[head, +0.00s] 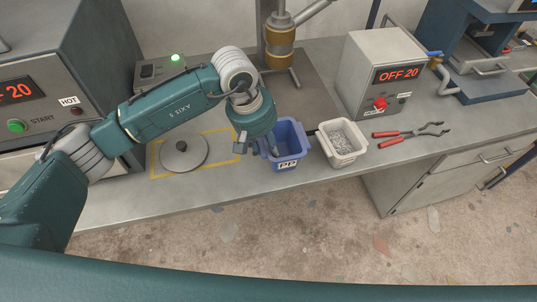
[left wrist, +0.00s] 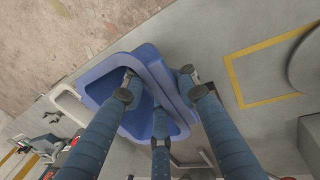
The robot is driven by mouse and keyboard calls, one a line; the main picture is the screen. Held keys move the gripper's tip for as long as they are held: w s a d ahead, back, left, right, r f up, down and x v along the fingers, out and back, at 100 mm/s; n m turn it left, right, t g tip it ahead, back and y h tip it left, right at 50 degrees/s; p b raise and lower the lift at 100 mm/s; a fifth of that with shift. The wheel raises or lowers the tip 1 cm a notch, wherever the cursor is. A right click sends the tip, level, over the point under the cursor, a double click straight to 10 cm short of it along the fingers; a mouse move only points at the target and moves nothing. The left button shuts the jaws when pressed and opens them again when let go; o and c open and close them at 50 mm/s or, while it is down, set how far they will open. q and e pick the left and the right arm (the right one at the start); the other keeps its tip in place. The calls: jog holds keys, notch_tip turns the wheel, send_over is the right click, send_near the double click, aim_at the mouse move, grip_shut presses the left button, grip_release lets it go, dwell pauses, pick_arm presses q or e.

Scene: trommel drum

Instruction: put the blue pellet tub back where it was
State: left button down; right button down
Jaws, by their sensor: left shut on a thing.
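The blue pellet tub (head: 290,139), with a "PP" label on its front, is at the bench's front edge, beside a white tub. My left gripper (head: 268,146) is shut on its left wall. In the left wrist view, the gripper's fingers (left wrist: 160,90) straddle the wall of the blue tub (left wrist: 98,92), with part of the gripper over its inside. The tub's visible inside looks bare blue; fingers hide part of it. I cannot tell whether its base touches the bench. My right gripper is not in view.
The white tub (head: 343,156) of grey pellets stands close on the right, with red-handled tongs (head: 410,132) beyond. A yellow outline (head: 160,175) on the bench (head: 120,205) surrounds a round grey lid (head: 184,158) to the left.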

aim_at(282, 148)
pick_arm(q)
jog(key=x, duration=0.2)
jog(key=a+p+x, duration=0.1)
jog(key=x, duration=0.1)
jog(key=shift+s+d, duration=0.1)
jog(key=shift+s, duration=0.1)
jog(key=shift+f, duration=0.25)
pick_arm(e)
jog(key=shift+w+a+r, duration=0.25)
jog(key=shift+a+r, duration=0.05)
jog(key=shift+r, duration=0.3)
pick_arm(q)
jog(key=shift+f+b, duration=0.2)
jog(key=shift+b, duration=0.1)
jog(key=c, duration=1.3)
grip_release()
jog(key=shift+c, duration=0.2)
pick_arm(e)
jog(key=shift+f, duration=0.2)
pick_arm(q)
jog(key=shift+r, duration=0.1)
